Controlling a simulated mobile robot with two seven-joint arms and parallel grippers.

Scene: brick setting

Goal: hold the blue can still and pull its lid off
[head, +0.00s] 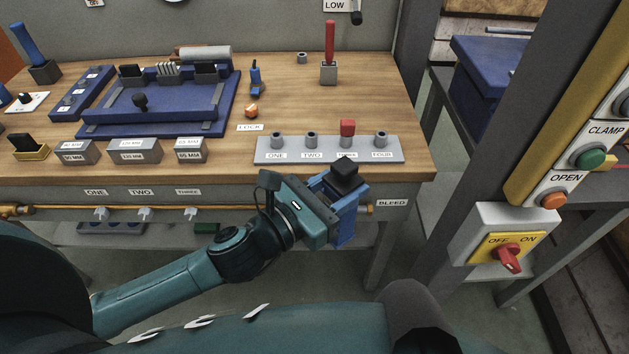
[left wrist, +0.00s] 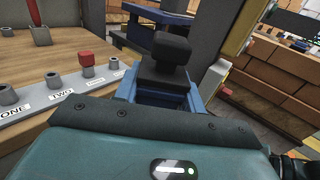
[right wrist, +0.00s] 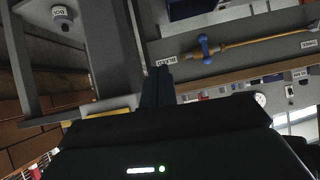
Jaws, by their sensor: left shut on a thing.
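My left gripper (head: 349,202) is in front of the bench's right end, at a height I cannot tell. Its blue fingers are shut on a black piece with a squarish knob (head: 346,174). The same black knobbed piece (left wrist: 170,62) stands up between the blue fingers in the left wrist view. I cannot make out a separate blue can or its lid; the gripper may hide part of what it holds. My right gripper (right wrist: 161,82) shows in the right wrist view with its dark fingers together and nothing visible between them. It is out of the head view.
The wooden bench (head: 330,105) carries a blue fixture (head: 150,105), grey labelled blocks and a grey strip (head: 262,155) with several posts, one with a red cap. A grey upright (head: 480,130) stands at right, with a red rotary switch (head: 508,258) and push buttons.

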